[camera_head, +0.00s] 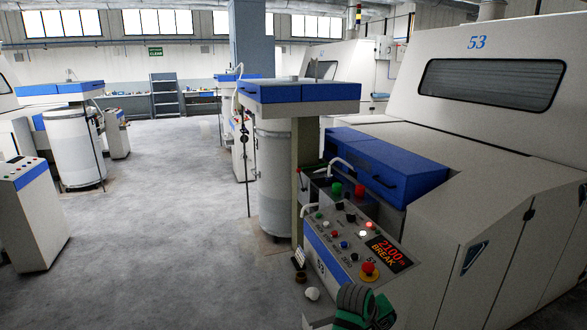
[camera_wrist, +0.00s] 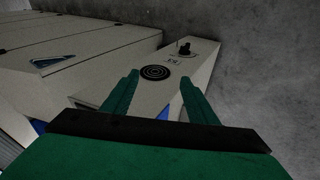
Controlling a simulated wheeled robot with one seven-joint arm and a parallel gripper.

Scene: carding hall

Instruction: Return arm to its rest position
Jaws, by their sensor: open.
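My gripper (camera_wrist: 159,77) shows in the wrist view with two green fingers spread apart and nothing between them. Beyond the fingertips is a round black ringed disc (camera_wrist: 155,72) on a pale machine face; the fingers look apart from it. In the head view, a green and grey ridged part of my arm (camera_head: 362,306) shows at the bottom edge, just in front of the control console (camera_head: 322,235). The fingers cannot be made out there. The arm's full pose is hidden.
The console carries several buttons, a red mushroom knob (camera_head: 369,270) and a red display (camera_head: 388,252) reading "2100 m BREAK". Machine 53 (camera_head: 490,85) fills the right side. A can (camera_head: 273,180) stands behind the console. Open grey floor (camera_head: 160,230) lies to the left.

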